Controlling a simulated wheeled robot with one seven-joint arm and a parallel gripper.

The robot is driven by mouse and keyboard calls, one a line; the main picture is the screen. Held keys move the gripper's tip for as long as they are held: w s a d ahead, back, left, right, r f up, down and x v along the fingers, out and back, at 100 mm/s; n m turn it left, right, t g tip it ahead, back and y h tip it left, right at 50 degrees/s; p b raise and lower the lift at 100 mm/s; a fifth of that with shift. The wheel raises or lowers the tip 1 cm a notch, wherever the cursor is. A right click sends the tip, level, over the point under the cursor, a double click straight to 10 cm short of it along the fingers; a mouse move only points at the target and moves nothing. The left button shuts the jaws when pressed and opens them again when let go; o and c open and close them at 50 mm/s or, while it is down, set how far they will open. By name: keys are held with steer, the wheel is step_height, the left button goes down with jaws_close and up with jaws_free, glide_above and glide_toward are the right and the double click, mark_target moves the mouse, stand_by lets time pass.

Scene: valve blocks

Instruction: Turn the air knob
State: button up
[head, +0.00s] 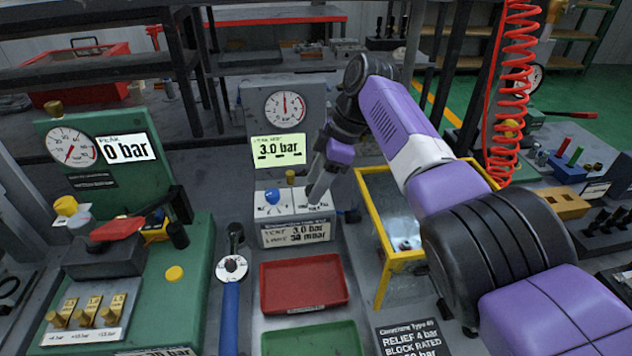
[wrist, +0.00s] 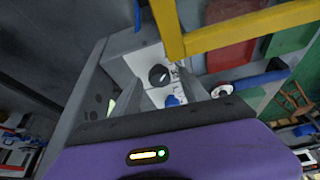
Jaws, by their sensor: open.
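The test stand (head: 296,228) in the middle of the head view has a white control panel. A blue knob (head: 272,196) sits on its left part, with a brass fitting (head: 291,177) behind it. In the wrist view a black round knob (wrist: 158,75) with a white mark lies ahead, between my open grey fingers (wrist: 163,84). The blue knob (wrist: 172,101) shows nearer. I cannot read which knob is labelled air, nor tell whether the fingers touch the black knob.
The stand's gauge (head: 285,107) and display (head: 278,149), reading 3.0 bar, are behind the panel. A yellow-framed bin (head: 381,250) stands close at right. Red (head: 303,283) and green (head: 310,340) trays lie in front. A green test bench (head: 190,265) is at left.

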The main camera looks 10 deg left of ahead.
steer(key=v, duration=0.7)
steer(key=shift+r, duration=0.4)
steer(key=shift+d, duration=0.1)
